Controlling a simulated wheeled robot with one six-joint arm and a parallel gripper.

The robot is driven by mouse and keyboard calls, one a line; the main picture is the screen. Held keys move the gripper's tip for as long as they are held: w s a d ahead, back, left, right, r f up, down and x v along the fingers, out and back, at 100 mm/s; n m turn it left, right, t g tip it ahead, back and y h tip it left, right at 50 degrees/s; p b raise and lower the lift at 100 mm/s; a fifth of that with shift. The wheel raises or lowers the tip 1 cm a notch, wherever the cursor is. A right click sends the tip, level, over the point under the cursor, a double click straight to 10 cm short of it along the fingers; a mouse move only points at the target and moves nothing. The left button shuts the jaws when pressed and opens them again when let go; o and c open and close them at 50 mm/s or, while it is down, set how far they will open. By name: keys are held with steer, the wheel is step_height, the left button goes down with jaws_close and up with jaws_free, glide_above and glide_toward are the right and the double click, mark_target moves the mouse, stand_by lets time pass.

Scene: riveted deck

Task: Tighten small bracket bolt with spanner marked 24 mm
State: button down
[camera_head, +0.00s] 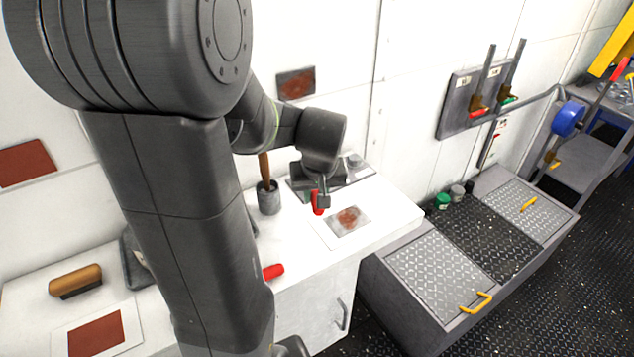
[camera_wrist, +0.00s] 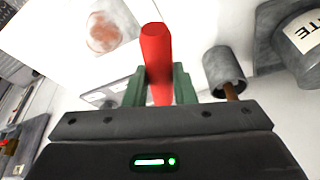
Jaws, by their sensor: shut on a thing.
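My gripper (camera_head: 321,200) is over the white counter, left of the wall panel. It is shut on a red handle (camera_head: 317,204). In the wrist view, the red handle (camera_wrist: 156,50) stands up between the green fingers; its lower end is hidden. I cannot tell what tool it belongs to, and no 24 mm mark is readable. Another red handle (camera_head: 273,271) lies at the counter's front edge, partly hidden behind my arm. I cannot make out the small bracket bolt in either view.
A grey pot (camera_head: 269,197) with a brown handle stands left of my gripper. A stained sheet (camera_head: 348,220) lies to the right on the counter. A wall panel (camera_head: 462,100) with two upright levers and a low chest (camera_head: 440,265) with a yellow handle are further right.

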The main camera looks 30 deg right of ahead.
steer(key=r+p, duration=0.1)
steer(key=p, duration=0.2)
steer(key=shift+a+r+p, duration=0.2)
steer(key=shift+r+p, duration=0.15)
steer(key=shift+s+a+p, duration=0.1)
steer(key=shift+s+p, duration=0.05)
steer(key=shift+p, duration=0.4)
steer(key=shift+f, duration=0.15)
step_height(320, 180, down, 5)
steer(key=b, duration=0.3)
steer(key=shift+f+b, duration=0.3)
steer(key=shift+b, duration=0.25)
steer(key=shift+s+d+r+n+b, duration=0.15)
steer(key=shift+d+n+b, duration=0.2)
steer(key=shift+d, duration=0.55)
steer(key=d+n+b, duration=0.1)
steer(key=d+n, duration=0.1)
steer(key=d, duration=0.1)
steer(key=d+n+y+b, duration=0.1)
steer(key=d+n, duration=0.1)
steer(key=d, duration=0.1)
steer(key=d+n+y+b, duration=0.1)
steer(key=d+n, duration=0.1)
steer(key=d, duration=0.1)
steer(key=shift+w+r+n+b, duration=0.1)
steer(key=shift+w+n+b, duration=0.2)
steer(key=shift+n+b, duration=0.05)
steer(key=shift+w+d+n+y, duration=0.3)
steer(key=shift+d+n+y, duration=0.1)
steer(key=shift+d+n, duration=0.4)
